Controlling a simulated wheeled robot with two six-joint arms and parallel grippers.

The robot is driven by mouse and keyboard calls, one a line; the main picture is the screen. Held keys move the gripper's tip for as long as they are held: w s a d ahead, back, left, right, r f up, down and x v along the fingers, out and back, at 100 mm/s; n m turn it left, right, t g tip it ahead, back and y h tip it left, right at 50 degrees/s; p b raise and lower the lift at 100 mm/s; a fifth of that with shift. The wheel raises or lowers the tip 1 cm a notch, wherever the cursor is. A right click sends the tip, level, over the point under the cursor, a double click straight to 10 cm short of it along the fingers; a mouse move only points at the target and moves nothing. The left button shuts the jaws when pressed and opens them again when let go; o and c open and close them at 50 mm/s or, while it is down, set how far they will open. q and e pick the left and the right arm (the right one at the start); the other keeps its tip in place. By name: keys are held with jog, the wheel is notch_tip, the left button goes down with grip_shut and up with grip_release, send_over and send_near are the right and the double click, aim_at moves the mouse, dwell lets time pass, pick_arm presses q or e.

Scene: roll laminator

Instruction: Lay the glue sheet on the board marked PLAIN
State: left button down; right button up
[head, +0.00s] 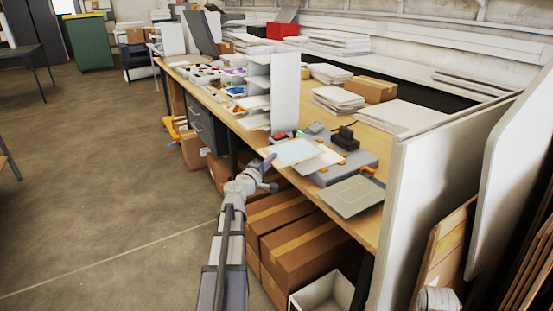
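A pale blue sheet (293,151), which looks like the glue sheet, is at the table's front edge. Its near left corner is at my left gripper (268,161), which appears shut on it. The sheet overlaps a cream board (322,160); I cannot tell whether they touch. A grey-beige board (352,196) with a faint outline lies flat on the table to the right, near the front edge. No PLAIN marking is readable on either board.
A grey machine with black and orange parts (352,160) stands behind the boards. White paper stacks (338,99) and a cardboard box (371,90) are further back. A tall white panel (425,190) closes the table's right end. Cardboard boxes (310,245) fill the space below.

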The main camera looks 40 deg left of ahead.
pick_arm(q)
jog(key=shift+w, duration=0.1)
jog(key=shift+w+d+f+b, duration=0.3)
jog(key=shift+w+f+b, duration=0.15)
jog(key=shift+w, duration=0.3)
jog(key=shift+w+d+f+b, duration=0.35)
jog(key=shift+w+f+b, duration=0.05)
jog(key=shift+w, duration=0.35)
jog(key=shift+w+d+f+b, duration=0.3)
jog(key=shift+w+f+b, duration=0.15)
jog(key=shift+w, duration=0.3)
jog(key=shift+f+b, duration=1.5)
jog(key=shift+f, duration=0.15)
jog(key=c, duration=1)
grip_release()
